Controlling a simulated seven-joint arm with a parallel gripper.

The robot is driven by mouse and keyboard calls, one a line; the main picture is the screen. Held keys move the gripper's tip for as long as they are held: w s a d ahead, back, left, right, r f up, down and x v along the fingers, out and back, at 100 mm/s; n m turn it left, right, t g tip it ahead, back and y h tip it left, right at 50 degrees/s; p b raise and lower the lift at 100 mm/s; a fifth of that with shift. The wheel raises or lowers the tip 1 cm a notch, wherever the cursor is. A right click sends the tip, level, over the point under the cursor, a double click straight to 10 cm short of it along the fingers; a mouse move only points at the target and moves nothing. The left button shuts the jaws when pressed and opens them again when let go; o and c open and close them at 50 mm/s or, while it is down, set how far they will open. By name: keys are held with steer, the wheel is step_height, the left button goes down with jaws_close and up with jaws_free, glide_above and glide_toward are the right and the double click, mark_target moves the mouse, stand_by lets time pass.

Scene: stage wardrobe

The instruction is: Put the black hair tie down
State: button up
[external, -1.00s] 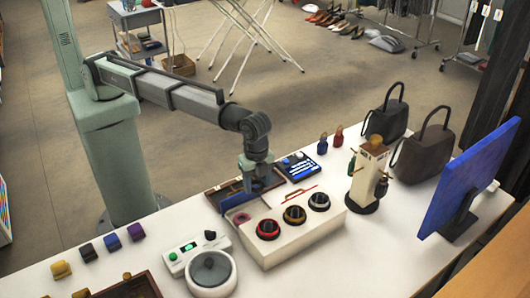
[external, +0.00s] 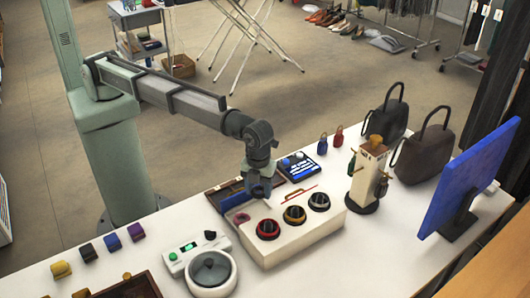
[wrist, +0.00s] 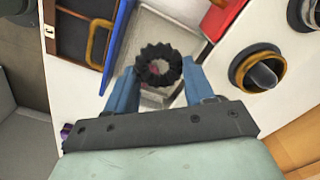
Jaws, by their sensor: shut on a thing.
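My gripper (external: 259,193) is over the left end of the white console (external: 285,240), in the external view. In the wrist view its two blue fingers (wrist: 160,88) are shut on the black hair tie (wrist: 158,66), a ruffled ring held at the fingertips. A light grey recessed area lies below the hair tie, with something pinkish showing through the ring. I cannot tell the height of the hair tie above it. The hair tie cannot be made out in the external view.
The console carries dials ringed in red (external: 268,229), yellow (external: 294,214) and silver (external: 319,201). A blue panel (wrist: 118,36) and a dark compartmented tray (wrist: 68,42) are beside the gripper. A round grey-lidded device (external: 211,270) stands at the front left. Handbags (external: 421,158) stand at the right.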

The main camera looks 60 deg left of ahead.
mark_target(259, 214)
steer(key=shift+f, duration=3.9)
steer(key=o, duration=1)
steer(key=shift+f, duration=0.15)
step_height(259, 214, up, 12)
steer(key=shift+r, duration=0.2)
steer(key=shift+o, duration=0.5)
